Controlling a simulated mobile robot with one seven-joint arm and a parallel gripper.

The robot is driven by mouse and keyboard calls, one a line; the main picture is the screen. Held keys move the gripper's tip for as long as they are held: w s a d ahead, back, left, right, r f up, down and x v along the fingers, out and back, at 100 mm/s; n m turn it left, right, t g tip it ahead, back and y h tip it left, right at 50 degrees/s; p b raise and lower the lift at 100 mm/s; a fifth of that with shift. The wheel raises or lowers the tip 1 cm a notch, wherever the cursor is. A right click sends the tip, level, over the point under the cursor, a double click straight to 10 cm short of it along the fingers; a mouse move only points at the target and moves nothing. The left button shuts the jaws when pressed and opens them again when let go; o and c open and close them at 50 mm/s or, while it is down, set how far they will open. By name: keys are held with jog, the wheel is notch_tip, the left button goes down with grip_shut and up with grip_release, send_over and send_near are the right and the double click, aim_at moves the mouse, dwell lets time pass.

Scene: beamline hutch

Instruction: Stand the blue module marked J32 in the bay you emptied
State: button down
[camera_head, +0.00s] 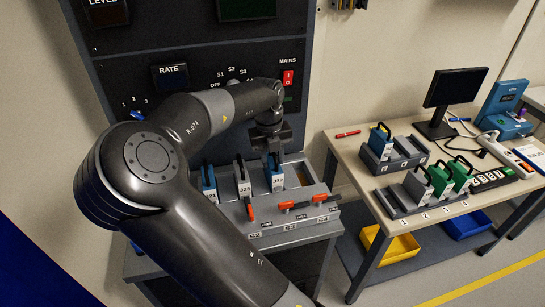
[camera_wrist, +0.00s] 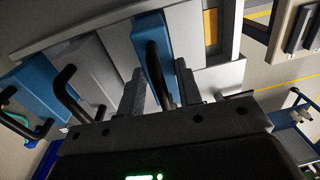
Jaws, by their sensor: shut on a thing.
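The blue module marked J32 (camera_head: 277,180) stands upright in the grey rack (camera_head: 262,219), in the third slot from the left. Its black handle (camera_wrist: 155,72) is between the fingers of my gripper (camera_head: 271,150). In the wrist view my gripper (camera_wrist: 160,92) is shut on that handle, with the blue body (camera_wrist: 150,38) beyond it. The module's lower end is hidden by the rack front, so I cannot tell whether it is fully seated. To its right a bay (camera_head: 304,173) is open, with a yellowish inside.
A grey module (camera_head: 243,182) marked J23 and a blue module (camera_head: 209,184) stand to the left. Red levers (camera_head: 293,206) line the rack front, one turned differently. The right bench holds a grey holder (camera_head: 385,166), green modules (camera_head: 441,178) and a monitor (camera_head: 455,88).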

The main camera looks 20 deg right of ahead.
jog(key=shift+f, duration=0.3)
jog(key=c, duration=0.9)
grip_release()
jog(key=shift+c, duration=0.2)
notch_tip(320, 180, up, 11)
jog(key=s+d+f+n+y, duration=0.3)
jog(key=s+f+n+y, duration=0.15)
jog(key=s+n, duration=0.6)
jog(key=s+a+r+n+t+h, duration=0.1)
jog(key=s+a+r+n+t, duration=0.1)
jog(key=s+n, duration=0.5)
jog(key=s+a+r+n+t+h, duration=0.2)
jog(key=s+n, duration=0.6)
jog(key=n, duration=0.8)
notch_tip(320, 180, up, 2)
jog(key=shift+a+r+n+t, duration=0.15)
jog(key=shift+a+n+t, duration=0.15)
jog(key=shift+t, duration=0.3)
jog(key=shift+o, duration=0.3)
jog(key=shift+s+a+n+h, duration=0.1)
jog(key=shift+s+n+h, duration=0.25)
jog(key=shift+s+n, duration=0.45)
